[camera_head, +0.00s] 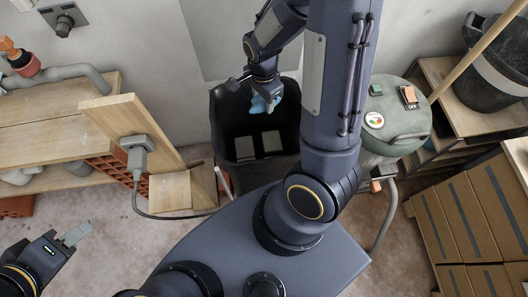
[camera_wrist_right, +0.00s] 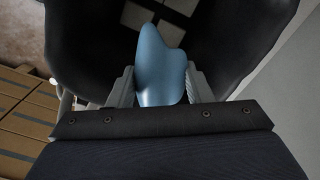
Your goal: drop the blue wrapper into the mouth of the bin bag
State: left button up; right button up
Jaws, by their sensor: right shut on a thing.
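The blue wrapper (camera_head: 266,104) is held by my right gripper (camera_head: 262,92), which hangs over the back part of the open black bin bag (camera_head: 222,120). In the right wrist view the wrapper (camera_wrist_right: 160,62) stands out between the two grey fingers, and the gripper (camera_wrist_right: 160,84) is shut on it. The dark mouth of the bag (camera_wrist_right: 75,45) spreads around and beyond the wrapper. My left gripper (camera_head: 74,235) is low at the left, away from the bag; its finger gap is not clear.
Pale square pieces (camera_head: 272,142) lie inside the bag. A wooden bench (camera_head: 60,125) with a grey plug (camera_head: 138,143) and cable stands at the left. A green-lidded drum (camera_head: 395,115) stands right of the bag, and brown boxes (camera_head: 455,220) are farther right.

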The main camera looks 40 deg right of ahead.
jog(key=o, duration=1)
jog(key=shift+o, duration=0.2)
notch_tip(320, 180, up, 8)
jog(key=shift+f+p, duration=0.1)
jog(key=shift+p, duration=0.55)
